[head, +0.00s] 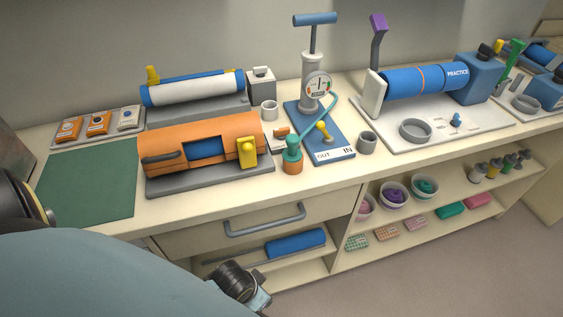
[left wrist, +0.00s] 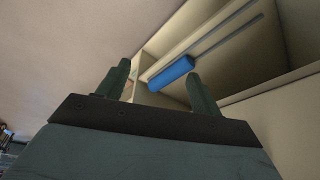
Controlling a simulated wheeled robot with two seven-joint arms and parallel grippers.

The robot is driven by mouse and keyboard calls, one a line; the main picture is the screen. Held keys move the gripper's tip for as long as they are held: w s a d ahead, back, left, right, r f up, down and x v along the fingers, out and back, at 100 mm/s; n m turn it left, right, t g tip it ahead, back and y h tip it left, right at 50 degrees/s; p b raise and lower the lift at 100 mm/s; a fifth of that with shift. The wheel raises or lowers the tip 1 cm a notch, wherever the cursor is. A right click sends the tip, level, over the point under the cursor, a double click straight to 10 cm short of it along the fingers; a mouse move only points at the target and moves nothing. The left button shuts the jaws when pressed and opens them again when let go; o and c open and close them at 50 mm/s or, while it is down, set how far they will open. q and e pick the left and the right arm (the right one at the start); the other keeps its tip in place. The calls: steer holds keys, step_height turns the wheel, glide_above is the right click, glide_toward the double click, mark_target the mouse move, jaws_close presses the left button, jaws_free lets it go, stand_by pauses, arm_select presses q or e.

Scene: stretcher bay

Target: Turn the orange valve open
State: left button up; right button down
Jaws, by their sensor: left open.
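On the counter in the head view lies an orange roll (head: 205,135) with a yellow valve-like fitting (head: 247,152) at its right end. To its right stands a teal fitting with an orange base (head: 292,168). A small orange piece (head: 282,131) lies behind that fitting. I cannot tell which piece is the orange valve. My left gripper (left wrist: 158,64) is open and empty in the left wrist view, away from these things. My right gripper is not in view.
A blue roll (left wrist: 171,74) lies on the low shelf, also in the head view (head: 295,243). A drawer handle (head: 265,220) juts out below the counter edge. A pump (head: 312,75) rises behind. The green mat (head: 90,178) is bare.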

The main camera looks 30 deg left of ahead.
arm_select(q)
steer(key=w+r+t, duration=0.1)
steer(key=w+r, duration=0.2)
steer(key=r, duration=0.5)
steer(key=w+r+t, duration=0.2)
steer(key=r, duration=0.6)
steer(key=w+d+r+m+t+h, duration=0.1)
steer(key=w+d+r+t, duration=0.35)
steer(key=w+r, duration=0.4)
steer(key=w+d+r+m+t+h, duration=0.1)
steer(key=w+d+r+m+t, duration=0.15)
steer(key=w+r+t, duration=0.4)
steer(key=w+d+r+m+h, duration=0.7)
steer(key=d+r+m+h, duration=0.2)
steer(key=d+r+h, duration=0.1)
steer(key=m+g+y, duration=1.1)
steer(key=g+y, duration=0.1)
steer(key=g, duration=0.5)
glide_toward(281, 128)
step_height(281, 128, down, 9)
steer(key=shift+d+r+b, duration=0.2)
steer(key=shift+b, duration=0.15)
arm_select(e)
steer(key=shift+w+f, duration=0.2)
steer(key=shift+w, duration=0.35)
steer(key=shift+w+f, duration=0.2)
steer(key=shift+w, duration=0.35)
